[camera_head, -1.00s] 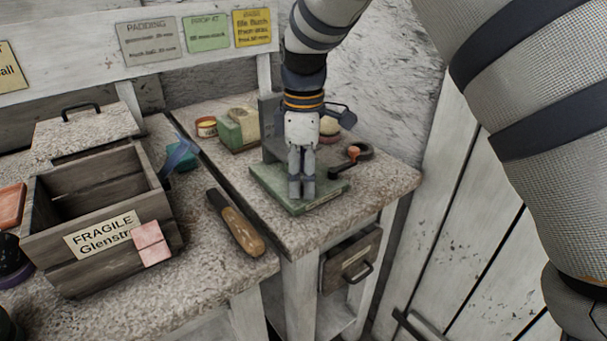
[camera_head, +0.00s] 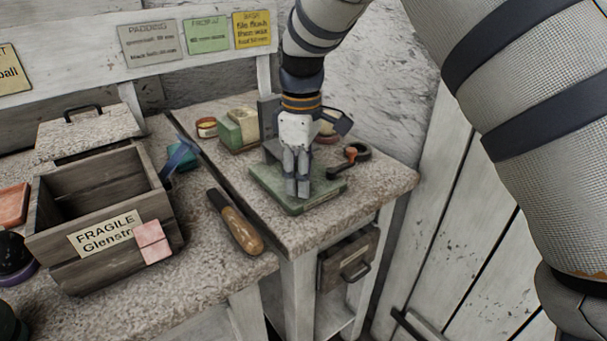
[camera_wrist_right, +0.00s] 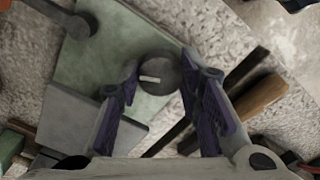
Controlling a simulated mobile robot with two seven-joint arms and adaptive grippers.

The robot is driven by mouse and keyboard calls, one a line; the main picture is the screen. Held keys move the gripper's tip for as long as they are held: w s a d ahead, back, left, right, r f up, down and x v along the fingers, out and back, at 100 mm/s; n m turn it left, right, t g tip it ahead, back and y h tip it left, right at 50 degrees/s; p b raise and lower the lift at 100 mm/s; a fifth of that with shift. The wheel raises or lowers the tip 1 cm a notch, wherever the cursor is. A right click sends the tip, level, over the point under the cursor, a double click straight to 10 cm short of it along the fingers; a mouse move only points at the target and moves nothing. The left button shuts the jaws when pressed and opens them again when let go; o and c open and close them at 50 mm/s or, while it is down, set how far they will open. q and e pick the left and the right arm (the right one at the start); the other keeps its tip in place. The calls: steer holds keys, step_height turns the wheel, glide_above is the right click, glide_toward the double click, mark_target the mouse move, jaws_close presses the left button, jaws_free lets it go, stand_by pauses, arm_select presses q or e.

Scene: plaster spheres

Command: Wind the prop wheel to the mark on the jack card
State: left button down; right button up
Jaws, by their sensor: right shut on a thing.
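My right gripper (camera_head: 297,188) points down over the green base plate (camera_head: 325,190) of the jack on the right-hand bench. In the right wrist view my right gripper (camera_wrist_right: 159,68) is shut on the prop wheel (camera_wrist_right: 158,76), a round dark grey knob with a short white line across its top. In the head view the fingers hide the wheel. A grey upright (camera_head: 268,120) stands behind the hand. The green card (camera_head: 207,34) on the back board has a heading that seems to read "PROP AT"; its smaller line is blurred. My left gripper is not in view.
A dark crank with an orange knob (camera_head: 350,154) lies right of the plate. A wooden-handled tool (camera_head: 236,222) lies to its left. A crate marked FRAGILE (camera_head: 62,243) stands at left. A green-and-cream block (camera_head: 238,132) sits behind the jack.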

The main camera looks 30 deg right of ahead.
steer(key=m, duration=1.3)
stand_by(0.5)
steer(key=o, duration=0.9)
steer(key=shift+c, duration=0.2)
step_height(320, 180, up, 12)
steer(key=shift+a+f, duration=0.1)
steer(key=shift+a, duration=0.05)
